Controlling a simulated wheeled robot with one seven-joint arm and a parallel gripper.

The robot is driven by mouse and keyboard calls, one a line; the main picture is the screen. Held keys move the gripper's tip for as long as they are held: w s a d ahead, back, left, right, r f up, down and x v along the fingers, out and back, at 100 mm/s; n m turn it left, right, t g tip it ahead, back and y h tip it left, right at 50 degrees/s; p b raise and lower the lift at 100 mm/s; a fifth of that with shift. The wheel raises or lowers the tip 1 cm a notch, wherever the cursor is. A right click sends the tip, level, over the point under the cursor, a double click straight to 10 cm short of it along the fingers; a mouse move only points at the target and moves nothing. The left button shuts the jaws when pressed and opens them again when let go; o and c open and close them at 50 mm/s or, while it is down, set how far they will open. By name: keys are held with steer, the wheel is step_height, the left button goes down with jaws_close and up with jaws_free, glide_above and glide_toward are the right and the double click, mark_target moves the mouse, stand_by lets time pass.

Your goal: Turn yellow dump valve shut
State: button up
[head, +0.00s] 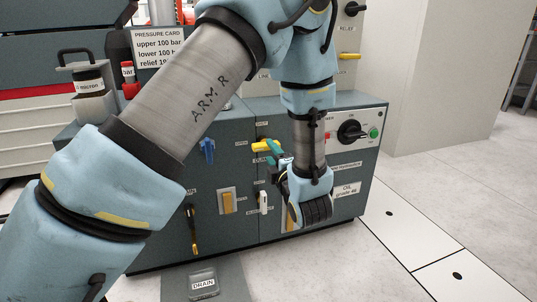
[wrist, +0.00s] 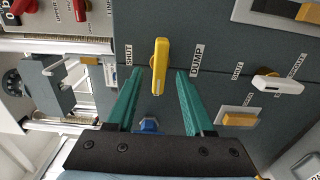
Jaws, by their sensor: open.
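The yellow dump valve handle (wrist: 158,66) sits on the dark grey panel in the wrist view, upright in the picture. The SHUT label (wrist: 129,55) is on its left and the DUMP label (wrist: 196,60) on its right. My gripper (wrist: 159,74) is open, with one green finger on each side of the handle's lower part and gaps between. I cannot tell how deep the fingers reach around it. In the head view the yellow handle (head: 262,146) shows beside the green fingers of my gripper (head: 272,153), partly hidden by them.
A white lever (wrist: 278,84) and an orange rocker (wrist: 238,117) are to the right in the wrist view. A blue knob (wrist: 149,124) shows between the finger bases. In the head view a black rotary switch (head: 351,131) is on the panel's right. Floor right of the cabinet is clear.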

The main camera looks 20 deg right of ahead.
mark_target(266, 146)
steer(key=shift+w+d, duration=0.15)
steer(key=shift+w, duration=1)
jaws_close()
